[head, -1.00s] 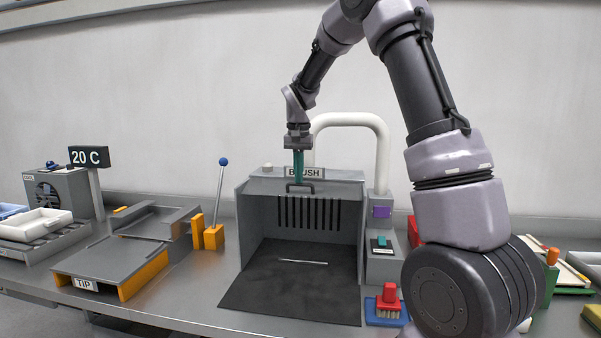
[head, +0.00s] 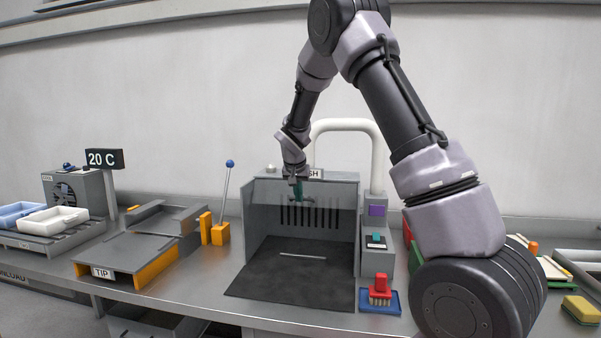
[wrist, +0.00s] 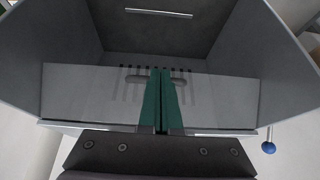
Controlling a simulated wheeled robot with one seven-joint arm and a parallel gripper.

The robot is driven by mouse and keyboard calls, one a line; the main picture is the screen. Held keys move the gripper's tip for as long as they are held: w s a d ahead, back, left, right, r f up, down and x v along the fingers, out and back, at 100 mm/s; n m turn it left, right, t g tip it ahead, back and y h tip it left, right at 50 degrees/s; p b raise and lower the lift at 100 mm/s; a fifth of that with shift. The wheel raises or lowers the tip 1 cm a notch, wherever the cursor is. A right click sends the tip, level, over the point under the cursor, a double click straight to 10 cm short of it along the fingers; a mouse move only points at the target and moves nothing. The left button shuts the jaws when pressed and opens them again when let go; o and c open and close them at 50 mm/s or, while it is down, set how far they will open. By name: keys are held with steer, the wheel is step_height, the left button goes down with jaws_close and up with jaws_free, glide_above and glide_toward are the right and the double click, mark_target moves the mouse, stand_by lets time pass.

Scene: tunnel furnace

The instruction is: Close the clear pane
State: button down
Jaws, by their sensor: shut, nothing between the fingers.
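A dark bar handle (wrist: 136,79) sits on the pane, partly hidden behind my fingers. My gripper (head: 299,198) is at the upper front of the booth, pointing down and slightly tilted. Its green fingers (wrist: 161,72) are together and empty, overlapping the middle of the handle in the wrist view. I cannot tell whether they touch it. The booth's lower front is open.
A thin metal rod (head: 303,256) lies on the dark mat (head: 270,282) in the booth. A blue-knobbed lever (head: 225,200) stands left. A red brush (head: 380,288) on a blue tray and a switch box (head: 375,240) are right. A white pipe (head: 345,125) arches behind.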

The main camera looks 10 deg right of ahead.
steer(key=shift+x, duration=1.85)
